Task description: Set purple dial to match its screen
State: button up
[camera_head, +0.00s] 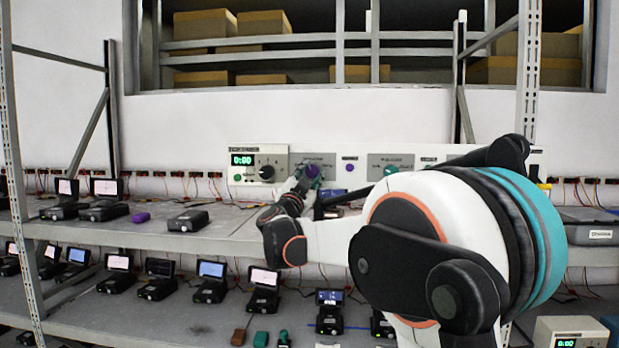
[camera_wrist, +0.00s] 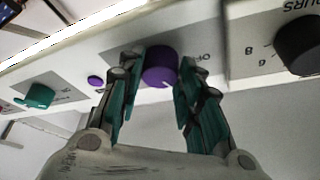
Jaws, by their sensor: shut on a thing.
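The purple dial (camera_wrist: 160,66) sits on a grey plate of the wall panel, with a white mark at its lower edge in the wrist view. In the head view the purple dial (camera_head: 312,170) shows just above my gripper (camera_head: 300,190). In the wrist view my gripper (camera_wrist: 152,80) has its teal fingers on either side of the dial, shut on it. Part of the lettering around the dial is hidden by the fingers. A screen (camera_head: 242,159) with green digits, seemingly 0:00, is on the panel to the left, beside a black dial (camera_head: 267,172).
A teal dial (camera_head: 391,170) and a small purple button (camera_head: 350,167) are on the panel to the right. Below, the shelf (camera_head: 230,232) holds several black devices and a loose purple item (camera_head: 141,217). My arm covers much of the right side.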

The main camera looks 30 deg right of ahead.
jog(key=o, duration=1.1)
jog(key=shift+c, duration=0.2)
jog(key=v, duration=1.2)
